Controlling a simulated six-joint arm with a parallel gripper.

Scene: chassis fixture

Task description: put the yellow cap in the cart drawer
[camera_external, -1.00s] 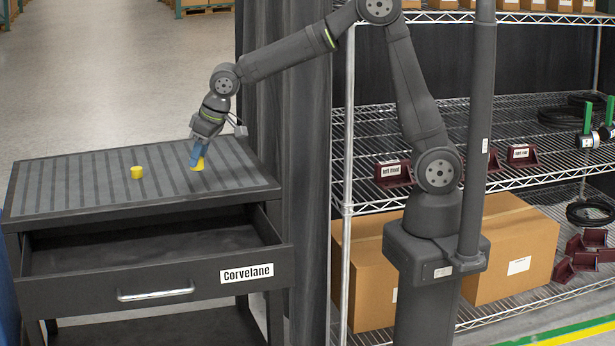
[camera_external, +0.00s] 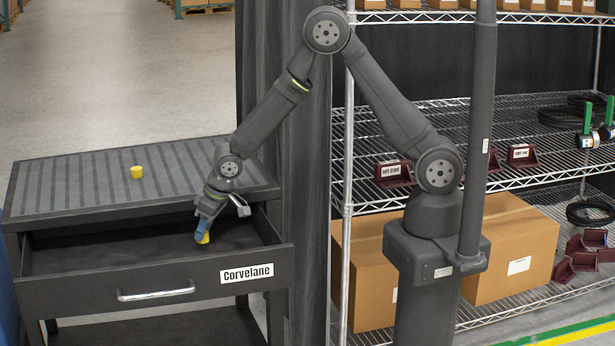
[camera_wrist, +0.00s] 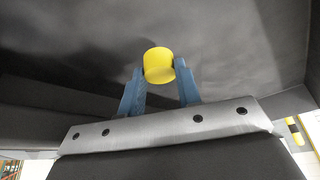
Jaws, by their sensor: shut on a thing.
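A yellow cap (camera_external: 203,237) is between the blue fingertips of my gripper (camera_external: 202,229). My gripper is shut on it, over the open cart drawer (camera_external: 75,262). In the wrist view the same cap (camera_wrist: 158,66) sits between the two blue fingers of my gripper (camera_wrist: 160,78), with the dark drawer floor behind it. I cannot tell whether the cap touches the drawer floor. A second yellow cap (camera_external: 137,172) stands on the ribbed cart top (camera_external: 90,190).
The drawer is pulled out, with a silver handle (camera_external: 155,294) and a "Corvelane" label (camera_external: 247,273) on its front. The cart top's edge overhangs the drawer's back. A dark curtain (camera_external: 310,200) and a wire shelf (camera_external: 400,205) stand to the right.

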